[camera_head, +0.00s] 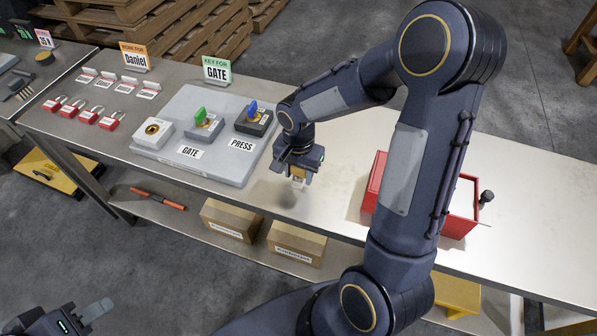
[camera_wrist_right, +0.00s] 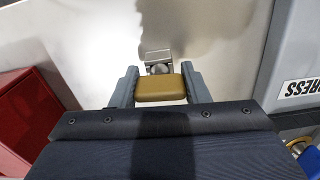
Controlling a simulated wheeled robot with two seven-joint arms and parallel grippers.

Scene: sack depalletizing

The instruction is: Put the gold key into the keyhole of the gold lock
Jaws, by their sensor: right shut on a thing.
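The gold key (camera_wrist_right: 160,90) is between the two fingers of my right gripper (camera_wrist_right: 160,88) in the right wrist view, with its metal end (camera_wrist_right: 158,62) pointing away from my wrist. In the head view my right gripper (camera_head: 298,180) holds it above the table, right of the grey board, apart from any lock. The gold lock (camera_head: 152,132) is a pale block with a gold ring and dark keyhole at the board's left, with nothing in it. My left gripper (camera_head: 92,312) is at the lower left, partly out of frame, away from the table.
The grey board (camera_head: 215,172) also carries a lock with a green key (camera_head: 201,116) and a dark one with a blue key (camera_head: 251,111). Several red padlocks (camera_head: 88,116) lie left. A red box (camera_head: 376,180) stands right. Bare table lies below my right gripper.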

